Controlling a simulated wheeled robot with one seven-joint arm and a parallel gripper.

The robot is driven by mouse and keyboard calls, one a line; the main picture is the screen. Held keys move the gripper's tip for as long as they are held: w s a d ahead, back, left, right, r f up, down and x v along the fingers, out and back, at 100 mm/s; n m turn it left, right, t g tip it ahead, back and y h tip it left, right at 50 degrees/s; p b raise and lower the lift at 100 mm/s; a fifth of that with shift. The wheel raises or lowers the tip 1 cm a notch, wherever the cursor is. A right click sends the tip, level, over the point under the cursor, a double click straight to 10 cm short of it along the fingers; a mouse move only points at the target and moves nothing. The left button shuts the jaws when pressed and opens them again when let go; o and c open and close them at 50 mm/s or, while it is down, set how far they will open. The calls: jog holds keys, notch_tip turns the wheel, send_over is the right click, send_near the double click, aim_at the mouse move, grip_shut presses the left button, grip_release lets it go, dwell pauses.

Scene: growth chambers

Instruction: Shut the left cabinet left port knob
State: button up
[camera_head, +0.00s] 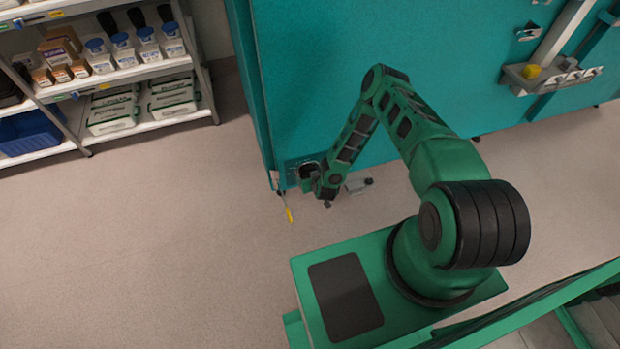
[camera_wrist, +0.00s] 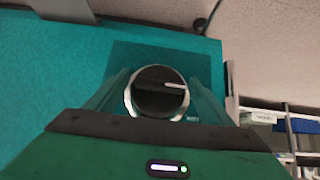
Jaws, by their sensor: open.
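The port knob (camera_wrist: 160,92) is round and black with a bright silver rim and a white pointer line. The line points to the right in the wrist view. The knob sits on a dark teal square panel on the teal cabinet (camera_head: 300,90). My gripper (camera_wrist: 160,78) is open, with one finger on each side of the knob. I cannot tell whether the fingers touch it. In the head view my gripper (camera_head: 312,180) is at the cabinet's lower left corner and mostly hides the knob.
A thin yellow-tipped piece (camera_head: 288,212) hangs by the cabinet corner. A small grey fitting (camera_head: 357,186) is right of my gripper. A stocked shelf (camera_head: 130,75) stands at the upper left. A rack with a yellow item (camera_head: 531,72) is at the upper right. The left floor is clear.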

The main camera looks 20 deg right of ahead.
jog(key=v, duration=1)
jog(key=shift+d+r, duration=0.1)
